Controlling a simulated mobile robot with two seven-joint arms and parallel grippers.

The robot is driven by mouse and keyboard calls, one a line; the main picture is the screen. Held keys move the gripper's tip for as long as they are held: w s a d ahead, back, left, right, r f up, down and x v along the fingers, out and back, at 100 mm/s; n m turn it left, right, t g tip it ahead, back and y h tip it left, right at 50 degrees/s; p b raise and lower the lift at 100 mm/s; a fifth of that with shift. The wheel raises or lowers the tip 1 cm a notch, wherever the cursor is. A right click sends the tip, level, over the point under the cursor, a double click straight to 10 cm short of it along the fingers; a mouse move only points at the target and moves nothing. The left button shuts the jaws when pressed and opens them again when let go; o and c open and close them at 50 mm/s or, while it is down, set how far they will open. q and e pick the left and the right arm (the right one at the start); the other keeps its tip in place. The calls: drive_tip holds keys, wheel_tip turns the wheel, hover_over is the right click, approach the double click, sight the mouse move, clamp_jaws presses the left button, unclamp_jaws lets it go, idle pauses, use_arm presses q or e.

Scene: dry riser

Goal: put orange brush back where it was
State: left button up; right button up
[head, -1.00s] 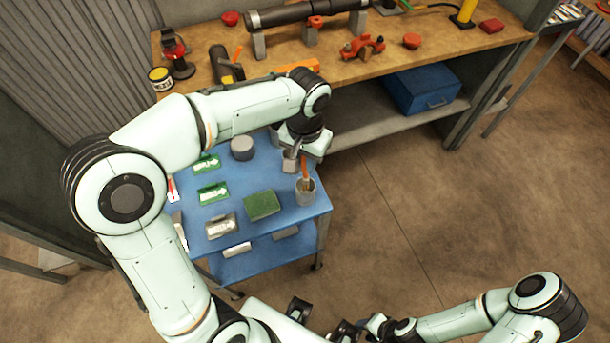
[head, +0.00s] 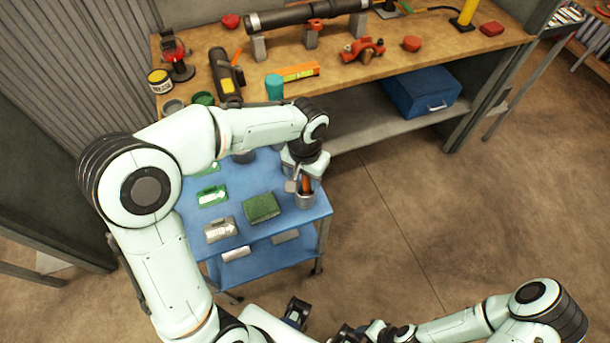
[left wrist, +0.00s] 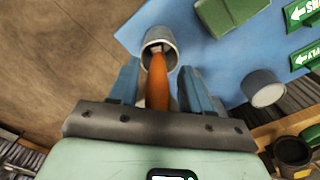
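The orange brush (head: 306,184) stands in a grey cup (head: 305,201) at the right front corner of the blue cart top (head: 285,222). In the left wrist view its orange handle (left wrist: 158,82) rises from the cup (left wrist: 160,40) towards my palm. My left gripper (left wrist: 160,72) is open, with one finger on each side of the handle and a visible gap on both sides. In the head view my left gripper (head: 302,178) is just above the cup and partly hides the brush. My right gripper is low in the head view, and its fingers are unclear.
A green block (head: 262,208), a grey labelled piece (head: 220,230) and green sign plates (head: 212,196) lie on the cart. Behind it the wooden bench (head: 350,72) holds a pipe, a teal cup (head: 274,87) and tools. Open floor lies to the right.

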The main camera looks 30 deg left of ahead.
use_arm(q)
drive_tip(key=shift+r, duration=0.25)
wheel_tip(320, 180, up, 12)
drive_tip(key=shift+f+p, duration=0.1)
drive_tip(key=shift+p, duration=0.85)
use_arm(e)
drive_tip(key=shift+w+r, duration=0.3)
drive_tip(key=shift+r, duration=0.25)
drive_tip(key=shift+w+r, duration=0.3)
drive_tip(key=shift+r, duration=0.25)
drive_tip(key=shift+s, duration=0.1)
